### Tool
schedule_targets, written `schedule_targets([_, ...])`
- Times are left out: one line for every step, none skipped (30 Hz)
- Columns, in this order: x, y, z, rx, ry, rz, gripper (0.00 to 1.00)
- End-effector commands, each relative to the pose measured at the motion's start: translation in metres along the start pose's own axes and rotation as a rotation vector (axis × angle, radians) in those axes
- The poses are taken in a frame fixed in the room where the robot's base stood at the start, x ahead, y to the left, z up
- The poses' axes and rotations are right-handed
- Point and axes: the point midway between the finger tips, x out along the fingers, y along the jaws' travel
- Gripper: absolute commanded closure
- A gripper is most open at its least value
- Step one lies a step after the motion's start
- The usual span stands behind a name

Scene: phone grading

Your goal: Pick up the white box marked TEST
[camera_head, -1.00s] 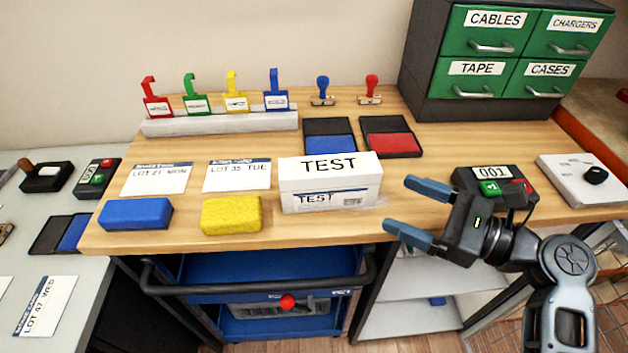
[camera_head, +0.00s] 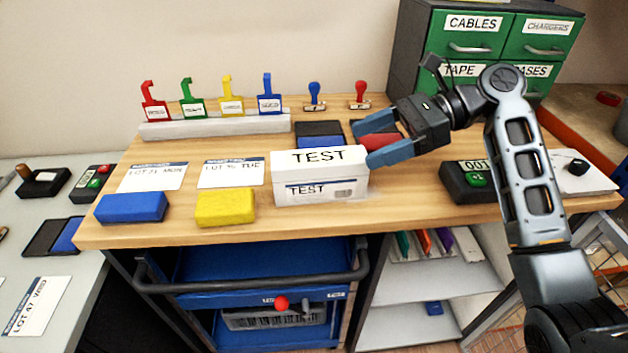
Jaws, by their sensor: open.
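The white box marked TEST (camera_head: 318,176) stands upright on the wooden table near its front edge. TEST is printed in black on its top and on its front. My gripper (camera_head: 372,146) is just to the right of the box, at about the height of its top. Its blue fingers are apart and point left toward the box's right end. The nearer fingertip overlaps the box's right edge in the picture; I cannot tell whether it touches.
A yellow block (camera_head: 225,208) and a blue block (camera_head: 132,208) lie left of the box. Ink pads sit behind it, the red one (camera_head: 377,139) partly hidden by my gripper. A black device reading 001 (camera_head: 468,180) stands right, partly behind my arm. Green drawers (camera_head: 470,45) stand at the back right.

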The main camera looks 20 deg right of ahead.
Motion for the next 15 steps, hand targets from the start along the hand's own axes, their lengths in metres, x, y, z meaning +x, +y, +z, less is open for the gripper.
schedule_targets([0.005, 0.0, 0.0, 0.001, 0.001, 0.002, 0.17])
schedule_targets([0.009, 0.001, 0.0, 0.001, 0.0, 0.002, 0.17])
schedule_targets([0.013, 0.001, 0.0, 0.0, 0.0, 0.003, 0.17])
schedule_targets([0.017, 0.001, 0.001, 0.0, 0.0, 0.004, 0.17])
schedule_targets([0.019, 0.001, 0.001, 0.0, -0.001, 0.003, 0.17])
schedule_targets([0.023, 0.001, 0.001, -0.001, -0.001, 0.002, 0.17])
schedule_targets([0.025, 0.001, 0.002, -0.001, -0.001, 0.002, 0.17])
schedule_targets([0.028, 0.002, 0.002, -0.001, -0.001, 0.002, 0.17])
schedule_targets([0.033, 0.002, 0.003, -0.001, -0.001, 0.002, 0.17])
schedule_targets([0.036, 0.003, 0.004, -0.001, -0.001, 0.002, 0.17])
schedule_targets([0.041, 0.004, 0.005, -0.001, -0.001, 0.002, 0.17])
schedule_targets([0.047, 0.004, 0.005, -0.001, -0.001, 0.002, 0.17])
schedule_targets([0.051, 0.005, 0.006, 0.0, -0.001, 0.001, 0.17])
schedule_targets([0.056, 0.006, 0.006, 0.0, -0.001, 0.002, 0.17])
schedule_targets([0.061, 0.005, 0.006, 0.0, -0.001, 0.002, 0.17])
